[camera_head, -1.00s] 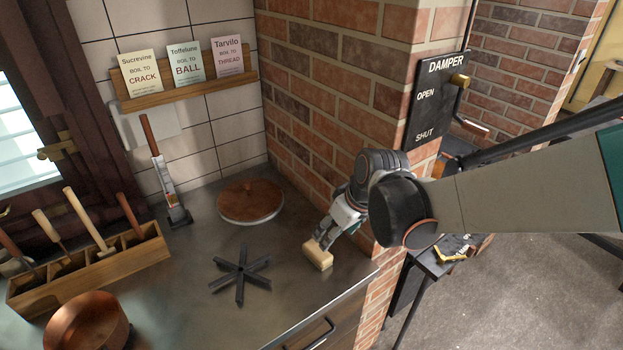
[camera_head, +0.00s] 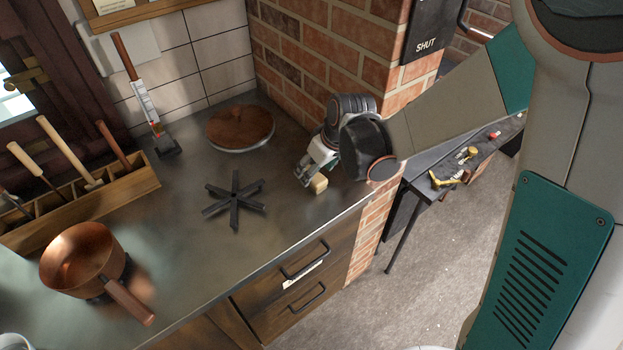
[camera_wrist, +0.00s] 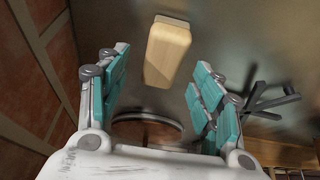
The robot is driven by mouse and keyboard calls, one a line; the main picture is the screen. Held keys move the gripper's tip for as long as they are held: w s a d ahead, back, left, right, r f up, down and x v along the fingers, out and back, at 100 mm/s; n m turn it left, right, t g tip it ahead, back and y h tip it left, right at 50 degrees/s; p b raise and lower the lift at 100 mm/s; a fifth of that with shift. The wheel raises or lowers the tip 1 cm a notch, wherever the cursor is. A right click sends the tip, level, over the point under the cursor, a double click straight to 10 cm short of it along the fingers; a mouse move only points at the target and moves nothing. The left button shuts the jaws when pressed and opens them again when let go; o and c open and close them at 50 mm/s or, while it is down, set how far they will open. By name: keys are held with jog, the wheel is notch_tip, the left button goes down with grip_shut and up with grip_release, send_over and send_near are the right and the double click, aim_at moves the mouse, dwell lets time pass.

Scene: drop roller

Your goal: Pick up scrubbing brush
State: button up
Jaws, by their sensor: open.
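The scrubbing brush appears to be the small pale wooden block (camera_head: 319,184) on the metal counter near the brick corner. In the wrist view the block (camera_wrist: 167,52) lies beyond the fingertips, roughly centred between the two fingers. No bristles can be made out. My gripper (camera_head: 305,172) is just behind and left of the block in the head view, partly hidden by my wrist. In the wrist view my gripper (camera_wrist: 155,75) is open, with teal finger pads apart and nothing between them.
A black star-shaped trivet (camera_head: 234,200) lies left of the block, with a round wooden lid (camera_head: 240,125) behind it. A copper pan (camera_head: 85,262) and a tool rack (camera_head: 125,187) stand further left. The brick wall (camera_head: 320,50) is close beside my arm. The counter's front middle is clear.

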jog(key=b+x, duration=0.1)
jog(key=x, duration=0.3)
jog(key=shift+s, duration=0.1)
jog(key=shift+r, duration=0.1)
jog(key=shift+f+b, duration=0.25)
jog(key=shift+b, duration=0.2)
jog(key=shift+s, duration=0.15)
jog(key=c, duration=1.2)
